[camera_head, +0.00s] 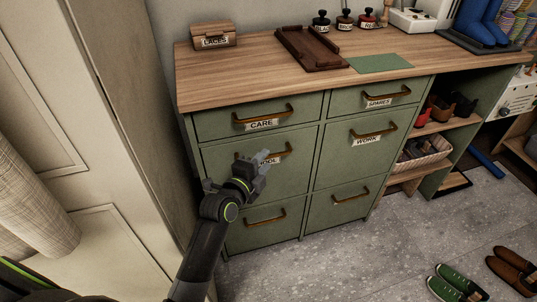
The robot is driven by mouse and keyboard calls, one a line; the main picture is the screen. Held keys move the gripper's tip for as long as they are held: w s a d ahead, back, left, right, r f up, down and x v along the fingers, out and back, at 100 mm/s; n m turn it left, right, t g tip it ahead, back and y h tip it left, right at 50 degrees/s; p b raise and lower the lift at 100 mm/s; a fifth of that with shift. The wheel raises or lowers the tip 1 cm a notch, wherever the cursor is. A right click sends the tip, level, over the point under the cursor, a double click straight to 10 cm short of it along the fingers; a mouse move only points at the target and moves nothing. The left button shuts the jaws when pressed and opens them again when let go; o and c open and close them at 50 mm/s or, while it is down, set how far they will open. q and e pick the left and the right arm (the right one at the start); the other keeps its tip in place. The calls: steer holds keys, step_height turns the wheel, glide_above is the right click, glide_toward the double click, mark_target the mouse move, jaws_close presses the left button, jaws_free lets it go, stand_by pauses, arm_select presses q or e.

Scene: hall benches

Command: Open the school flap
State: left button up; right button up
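The school flap (222,174) is a green front in the left column of the cabinet, below the drawer labelled CARE. It looks closed, flush with the fronts around it. Its label (268,162) is partly covered, with only the last letters showing. Its brown bar handle (284,152) shows at the right end; my gripper hides part of the rest. My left gripper (256,166) is in front of this flap, close to the handle and label. I cannot tell whether it touches the handle or how far its fingers are apart. My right gripper is out of view.
The CARE drawer (225,123) is above, and an unlabelled front (250,236) below. SPARES (350,101) and WORK (335,155) are to the right. A tall pale cabinet (110,130) stands close on the left. Shoes (455,284) lie on the floor at right; the floor before the cabinet is clear.

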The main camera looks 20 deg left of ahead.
mark_target(268, 157)
arm_select(q)
steer(key=shift+x, duration=1.75)
jaws_close()
